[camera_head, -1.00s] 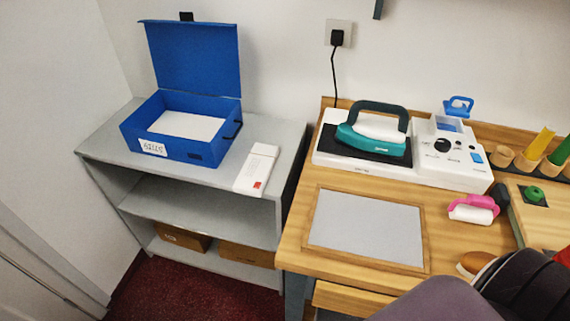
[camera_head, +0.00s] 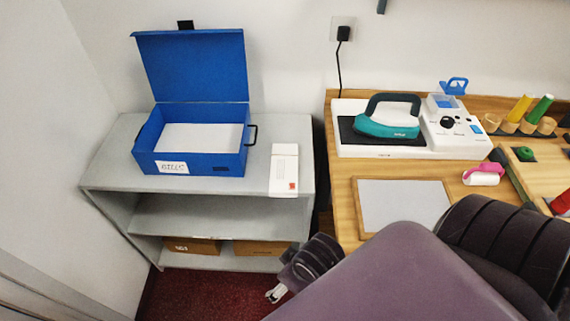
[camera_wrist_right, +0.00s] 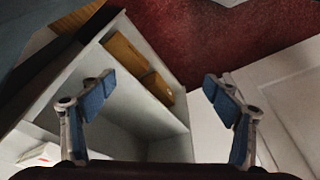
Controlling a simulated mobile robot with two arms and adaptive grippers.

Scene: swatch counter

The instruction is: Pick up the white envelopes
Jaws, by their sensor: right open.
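A white envelope stack (camera_head: 284,170) with a small red mark lies on the grey shelf unit's top (camera_head: 115,165), right of an open blue box (camera_head: 201,169). A white sheet or stack (camera_head: 200,136) lies inside that box; I cannot tell whether it is envelopes. My right gripper (camera_head: 274,293) is low in front of the shelf unit, below its top and apart from the envelopes. In the right wrist view my right gripper (camera_wrist_right: 158,92) is open with nothing between its fingers. A white item (camera_wrist_right: 42,153) shows partly at that view's lower left. My left gripper is not in view.
Brown boxes (camera_head: 192,245) sit on the lower shelf. The wooden table at right holds a teal iron (camera_head: 390,127) on a white station, a framed grey pad (camera_head: 400,200), and a pink-handled roller (camera_head: 482,174). Red floor (camera_head: 190,295) is open before the shelf.

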